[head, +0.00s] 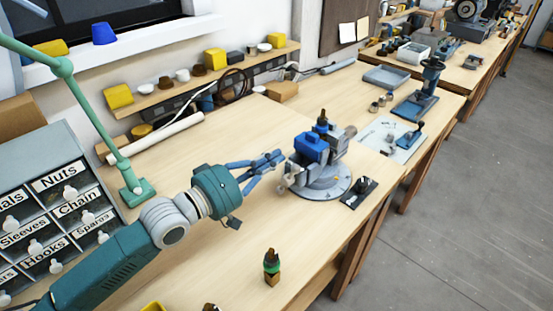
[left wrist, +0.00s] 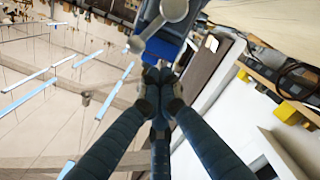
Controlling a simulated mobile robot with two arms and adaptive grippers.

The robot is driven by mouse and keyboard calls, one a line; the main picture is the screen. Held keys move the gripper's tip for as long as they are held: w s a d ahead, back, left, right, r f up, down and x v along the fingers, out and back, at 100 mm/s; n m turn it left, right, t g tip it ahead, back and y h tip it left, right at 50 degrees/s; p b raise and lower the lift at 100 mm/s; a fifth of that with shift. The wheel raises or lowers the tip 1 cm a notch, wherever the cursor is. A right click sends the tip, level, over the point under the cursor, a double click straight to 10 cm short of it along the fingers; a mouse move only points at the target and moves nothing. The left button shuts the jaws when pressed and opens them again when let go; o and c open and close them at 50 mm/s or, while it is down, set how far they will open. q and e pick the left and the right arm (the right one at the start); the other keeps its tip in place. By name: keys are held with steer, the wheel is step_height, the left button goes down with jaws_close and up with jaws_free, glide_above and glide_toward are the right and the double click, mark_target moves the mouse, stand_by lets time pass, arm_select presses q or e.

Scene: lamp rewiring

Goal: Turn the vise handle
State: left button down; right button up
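The blue and grey vise (head: 311,149) stands on a round grey base (head: 327,187) on the wooden bench. Its silver handle (head: 283,187), a bar with round ends, is on the side facing my left arm. My left gripper (head: 281,157) points at the vise from the left, its blue fingers drawn together at the tips. In the left wrist view the fingertips (left wrist: 158,80) meet just below the blue vise body (left wrist: 161,48). The handle (left wrist: 136,44) shows above and left of them, not between them. Whether the fingers touch the vise is unclear. My right gripper is not in view.
A black plate with a knob (head: 358,192) lies right of the vise. A small dark and green item (head: 271,266) stands near the front edge. A green lamp arm (head: 97,118) and labelled drawers (head: 55,195) are at left. The bench left of the vise is fairly clear.

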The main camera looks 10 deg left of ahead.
arm_select(q)
steer(key=shift+s+d+f, duration=0.25)
steer(key=shift+d+f, duration=0.15)
steer(key=shift+d, duration=0.15)
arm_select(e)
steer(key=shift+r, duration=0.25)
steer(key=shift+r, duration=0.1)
arm_select(q)
steer(key=shift+s+d+m, duration=0.15)
steer(key=shift+d+m, duration=0.1)
steer(key=shift+m, duration=0.15)
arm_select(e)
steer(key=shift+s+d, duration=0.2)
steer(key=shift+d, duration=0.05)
arm_select(q)
steer(key=shift+s+d+m+p, duration=0.15)
steer(key=shift+d+m+p, duration=0.05)
steer(key=shift+m+p, duration=0.3)
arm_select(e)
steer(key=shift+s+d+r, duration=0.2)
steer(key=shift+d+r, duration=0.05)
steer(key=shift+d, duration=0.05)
